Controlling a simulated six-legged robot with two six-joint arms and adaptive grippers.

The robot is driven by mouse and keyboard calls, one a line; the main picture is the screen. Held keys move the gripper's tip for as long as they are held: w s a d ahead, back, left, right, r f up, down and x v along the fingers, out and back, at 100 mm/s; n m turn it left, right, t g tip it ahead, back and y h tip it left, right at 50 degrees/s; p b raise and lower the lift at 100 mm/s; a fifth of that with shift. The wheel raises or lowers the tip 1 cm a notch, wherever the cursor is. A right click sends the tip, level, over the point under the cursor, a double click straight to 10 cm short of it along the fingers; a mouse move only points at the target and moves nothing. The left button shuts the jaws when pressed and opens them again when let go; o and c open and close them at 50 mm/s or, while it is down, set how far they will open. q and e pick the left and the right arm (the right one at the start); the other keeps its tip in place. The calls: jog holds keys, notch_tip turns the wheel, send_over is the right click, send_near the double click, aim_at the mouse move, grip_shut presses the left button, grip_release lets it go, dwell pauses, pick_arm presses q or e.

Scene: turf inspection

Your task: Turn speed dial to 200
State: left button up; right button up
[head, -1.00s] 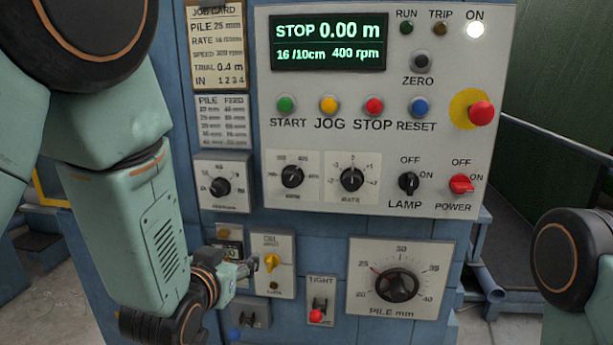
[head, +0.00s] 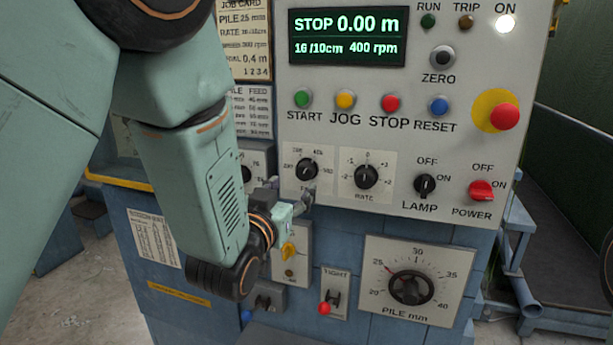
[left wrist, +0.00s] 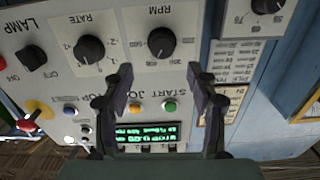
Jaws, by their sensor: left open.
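The speed dial (head: 307,170) is a black knob on a white plate in the left part of the panel. In the left wrist view the dial (left wrist: 161,42), marked RPM, appears upside down beyond the fingers. The display (head: 347,37) reads STOP, 0.00 m, 16 /10cm and 400 rpm. My left gripper (head: 306,200) is just below the dial in the head view. In the left wrist view the fingers of my left gripper (left wrist: 163,84) are apart, with nothing between them. I cannot tell whether they touch the panel. My right gripper is out of view.
The rate dial (head: 366,175) is close to the right of the speed dial. Start (head: 303,98) and jog (head: 345,99) buttons are above. A large pile dial (head: 411,287) is lower right.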

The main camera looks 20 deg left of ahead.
aim_at(303, 174)
pick_arm(q)
jog(key=w, duration=0.4)
jog(key=w+a+p, duration=0.1)
jog(key=w, duration=0.1)
jog(key=shift+w+f, duration=0.3)
jog(key=shift+w, duration=0.35)
jog(key=shift+s+d+r, duration=0.25)
jog(key=shift+d+r, duration=0.1)
jog(key=shift+d, duration=0.35)
jog(key=shift+w+a+f, duration=0.15)
jog(key=shift+w+a, duration=0.05)
jog(key=shift+c, duration=0.2)
jog(key=shift+w+a+f, duration=0.2)
jog(key=shift+w+a, duration=0.05)
jog(key=shift+a, duration=0.1)
jog(key=shift+c, duration=1.4)
jog(key=shift+s+d+r, duration=0.2)
jog(key=shift+d, duration=0.25)
jog(key=c, duration=0.5)
jog(key=shift+a, duration=0.25)
jog(key=c, duration=0.3)
jog(key=shift+d, duration=0.1)
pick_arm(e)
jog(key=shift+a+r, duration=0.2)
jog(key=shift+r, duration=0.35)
